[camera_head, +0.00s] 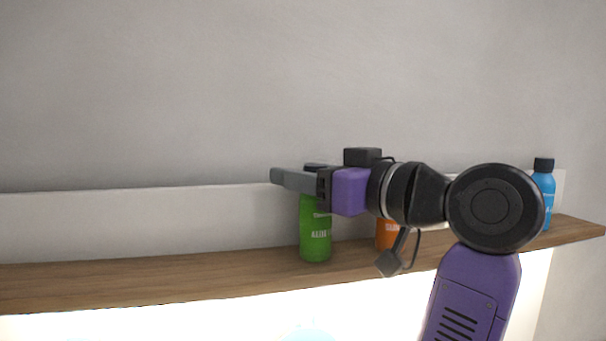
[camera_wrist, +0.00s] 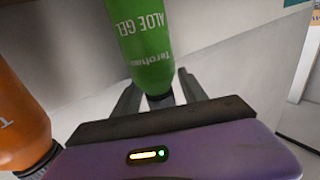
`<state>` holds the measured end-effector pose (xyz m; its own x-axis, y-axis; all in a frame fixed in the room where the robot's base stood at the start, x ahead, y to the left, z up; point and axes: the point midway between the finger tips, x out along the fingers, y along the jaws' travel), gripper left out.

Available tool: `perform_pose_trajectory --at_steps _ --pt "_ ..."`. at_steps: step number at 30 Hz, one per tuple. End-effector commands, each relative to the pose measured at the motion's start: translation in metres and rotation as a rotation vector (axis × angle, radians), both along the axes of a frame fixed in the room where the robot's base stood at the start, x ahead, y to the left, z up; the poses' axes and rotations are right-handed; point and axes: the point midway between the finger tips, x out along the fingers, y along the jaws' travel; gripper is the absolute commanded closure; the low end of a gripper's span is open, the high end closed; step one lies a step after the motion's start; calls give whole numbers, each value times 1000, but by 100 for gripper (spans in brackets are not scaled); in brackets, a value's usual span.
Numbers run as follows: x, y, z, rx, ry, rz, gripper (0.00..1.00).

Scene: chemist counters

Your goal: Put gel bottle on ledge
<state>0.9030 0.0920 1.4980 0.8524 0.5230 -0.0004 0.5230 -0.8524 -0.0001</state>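A green gel bottle (camera_head: 316,236) with a dark cap stands upright on the wooden ledge (camera_head: 130,280). In the wrist view the green bottle (camera_wrist: 147,45) appears upside down, with "ALOE GEL" on its label. My gripper (camera_head: 284,178) is at the height of the bottle's top and hides part of its neck. In the wrist view my gripper's fingers (camera_wrist: 160,82) are spread, one on each side of the bottle's neck and cap. Gaps show beside the cap, so the gripper looks open. Contact with the bottle cannot be made out.
An orange bottle (camera_head: 386,235) stands to the right of the green one, partly behind my arm; it also shows close by in the wrist view (camera_wrist: 18,125). A blue bottle (camera_head: 545,190) stands at the ledge's right end. The ledge's left part is clear. A low pale back panel (camera_head: 120,220) runs behind.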

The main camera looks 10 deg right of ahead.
Motion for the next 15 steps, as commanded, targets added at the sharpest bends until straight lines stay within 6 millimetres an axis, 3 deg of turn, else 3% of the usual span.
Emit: perform_pose_trajectory --at_steps 10,15 --pt "0 0 5 0 0 1 51" --pt "-19 -13 1 0 -5 -4 51"
